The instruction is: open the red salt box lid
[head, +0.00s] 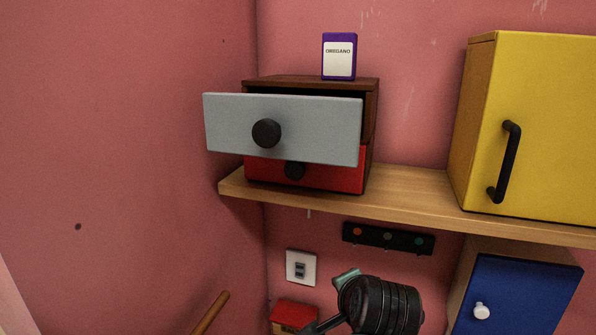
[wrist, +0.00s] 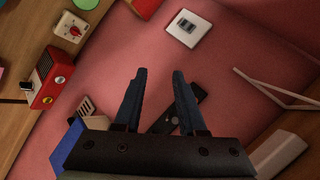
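In the wrist view a red patch (wrist: 146,7) at the top edge is likely the same box. My gripper (wrist: 160,73) is open and empty, with its two dark fingers apart. It is away from the box and touches nothing visible. In the head view my dark wrist hides part of the space right of the box.
A grey drawer (head: 230,125) stands pulled out above a red drawer (head: 335,172) on the wooden shelf (head: 410,190). A yellow cabinet (head: 550,120) and blue door (head: 520,300) are at right. A red appliance (wrist: 45,78) is left in the wrist view.

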